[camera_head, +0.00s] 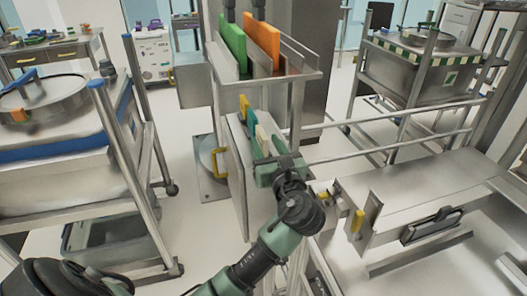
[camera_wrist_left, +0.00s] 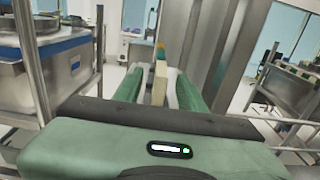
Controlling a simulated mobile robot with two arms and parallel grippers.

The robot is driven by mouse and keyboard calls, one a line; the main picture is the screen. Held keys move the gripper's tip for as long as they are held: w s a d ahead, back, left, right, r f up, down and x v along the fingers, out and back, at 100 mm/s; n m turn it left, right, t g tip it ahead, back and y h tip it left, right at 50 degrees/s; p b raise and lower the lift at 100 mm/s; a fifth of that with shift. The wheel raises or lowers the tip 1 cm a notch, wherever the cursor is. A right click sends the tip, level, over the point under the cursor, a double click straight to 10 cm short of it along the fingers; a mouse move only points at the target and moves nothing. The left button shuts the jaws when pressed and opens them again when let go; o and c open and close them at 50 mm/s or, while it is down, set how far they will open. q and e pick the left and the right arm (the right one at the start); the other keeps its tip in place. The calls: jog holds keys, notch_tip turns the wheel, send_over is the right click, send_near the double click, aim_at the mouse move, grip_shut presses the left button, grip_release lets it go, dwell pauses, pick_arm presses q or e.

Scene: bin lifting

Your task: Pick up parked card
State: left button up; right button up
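A thin cream card (camera_head: 262,139) stands upright at the metal rack, and it also shows in the left wrist view (camera_wrist_left: 160,84). My left gripper (camera_head: 264,134) reaches toward the rack from the front. Its two green fingers are spread on either side of the cream card, with gaps visible in the left wrist view (camera_wrist_left: 156,80); I cannot tell whether either touches it. A small yellow piece (camera_head: 244,106) shows just beyond. A green card (camera_head: 232,42) and an orange card (camera_head: 262,42) stand upright on the shelf above. My right gripper is not in view.
The metal rack shelf (camera_head: 300,77) overhangs behind my left gripper. A cart with a lidded pot (camera_head: 45,95) stands at left, and another cart (camera_head: 405,78) at back right. A low metal bench (camera_head: 430,185) lies at right. Floor between left cart and rack is clear.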

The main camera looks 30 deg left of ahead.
aim_at(258, 131)
pick_arm(q)
jog(key=x, duration=0.2)
jog(key=shift+w+a, duration=0.2)
jog(key=shift+a, duration=0.1)
jog(key=x, duration=0.2)
jog(key=f+p+x, duration=0.1)
jog(key=x, duration=0.2)
jog(key=shift+d, duration=0.15)
jog(key=shift+w, duration=0.1)
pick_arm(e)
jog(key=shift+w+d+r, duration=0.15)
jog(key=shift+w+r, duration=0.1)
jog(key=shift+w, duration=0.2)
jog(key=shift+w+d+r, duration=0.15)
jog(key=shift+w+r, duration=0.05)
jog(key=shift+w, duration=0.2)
pick_arm(q)
grip_shut()
